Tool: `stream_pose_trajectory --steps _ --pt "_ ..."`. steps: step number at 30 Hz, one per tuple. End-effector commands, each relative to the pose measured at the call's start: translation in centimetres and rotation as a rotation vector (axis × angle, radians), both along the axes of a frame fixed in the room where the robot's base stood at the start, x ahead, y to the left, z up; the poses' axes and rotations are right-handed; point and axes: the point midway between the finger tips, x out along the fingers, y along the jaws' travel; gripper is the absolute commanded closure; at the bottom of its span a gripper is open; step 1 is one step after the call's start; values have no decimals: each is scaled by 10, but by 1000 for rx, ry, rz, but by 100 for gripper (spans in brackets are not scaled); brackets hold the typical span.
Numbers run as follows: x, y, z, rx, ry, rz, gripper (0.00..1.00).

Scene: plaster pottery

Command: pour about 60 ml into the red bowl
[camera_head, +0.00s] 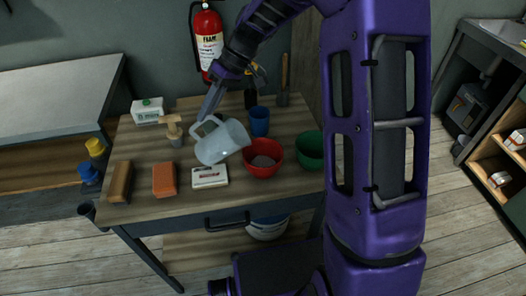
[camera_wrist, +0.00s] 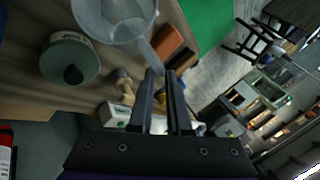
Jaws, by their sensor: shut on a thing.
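A translucent pale jug (camera_head: 224,144) is held above the workbench, tilted to the right with its mouth toward the red bowl (camera_head: 263,170). My gripper (camera_head: 211,106) is shut on the jug's handle. In the wrist view my gripper's fingertips (camera_wrist: 161,74) meet the handle, and the jug (camera_wrist: 113,22) shows at the top edge. The red bowl stands upright on the bench and has greyish contents. I cannot make out a stream between jug and bowl, nor the level inside the jug.
A green bowl (camera_head: 310,154) stands right of the red bowl and a blue cup (camera_head: 259,121) behind it. A white box (camera_head: 209,177), an orange block (camera_head: 164,180) and a brown block (camera_head: 120,182) line the front. A fire extinguisher (camera_head: 208,39) hangs behind.

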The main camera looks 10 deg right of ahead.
Motion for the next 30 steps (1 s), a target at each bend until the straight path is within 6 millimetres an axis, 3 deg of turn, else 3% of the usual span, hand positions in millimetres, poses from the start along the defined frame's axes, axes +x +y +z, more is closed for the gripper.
stream_pose_trajectory --steps 22,30 --pt "0 1 3 -3 0 1 100" --pt "3 14 -1 -98 25 1 100"
